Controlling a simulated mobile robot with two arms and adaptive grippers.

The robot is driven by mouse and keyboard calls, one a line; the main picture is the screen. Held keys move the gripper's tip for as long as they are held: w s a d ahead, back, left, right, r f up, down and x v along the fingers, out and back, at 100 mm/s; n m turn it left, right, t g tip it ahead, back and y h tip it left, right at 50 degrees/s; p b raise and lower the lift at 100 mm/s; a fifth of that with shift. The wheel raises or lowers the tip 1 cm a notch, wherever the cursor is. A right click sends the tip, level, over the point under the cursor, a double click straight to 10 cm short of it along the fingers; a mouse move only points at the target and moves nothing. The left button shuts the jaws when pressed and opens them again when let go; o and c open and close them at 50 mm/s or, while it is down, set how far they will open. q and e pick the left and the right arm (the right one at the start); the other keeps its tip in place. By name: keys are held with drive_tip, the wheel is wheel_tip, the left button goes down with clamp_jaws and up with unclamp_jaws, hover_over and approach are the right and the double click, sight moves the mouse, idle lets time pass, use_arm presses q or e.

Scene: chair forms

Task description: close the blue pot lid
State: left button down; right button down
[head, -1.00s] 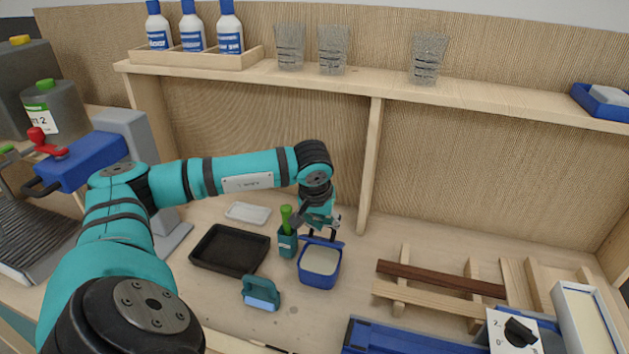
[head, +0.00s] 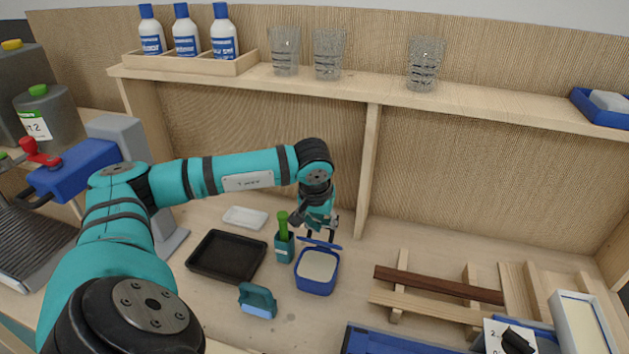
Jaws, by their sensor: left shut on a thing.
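The blue pot (head: 317,283) stands on the worktop with pale contents showing, so it is open. Its blue lid (head: 321,243) is at the pot's back edge, seen nearly edge-on and tilted up from the opening. My left gripper (head: 320,235) reaches down behind the pot and is shut on the lid. The fingertips are small and partly hidden by the lid. My right gripper is not in view.
A green holder with a green-handled tool (head: 284,243) stands just left of the pot. A black tray (head: 228,257) and a teal-handled block (head: 257,301) lie further left. Wooden slats (head: 440,286) lie to the right. A shelf with glasses (head: 329,52) runs above.

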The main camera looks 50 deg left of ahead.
use_arm(q)
drive_tip(key=r, duration=0.1)
drive_tip(key=w+r+p, duration=0.1)
drive_tip(key=r, duration=0.1)
drive_tip(key=shift+w+d, duration=0.15)
drive_tip(key=shift+d, duration=0.1)
drive_tip(key=p+v, duration=0.2)
drive_tip(key=v, duration=0.3)
drive_tip(key=shift+w+a+p, duration=0.1)
drive_tip(key=shift+w+p, duration=0.05)
drive_tip(key=shift+p, duration=0.25)
drive_tip(key=shift+a+r, duration=0.1)
drive_tip(key=shift+a, duration=0.1)
drive_tip(key=shift+w+a, duration=0.1)
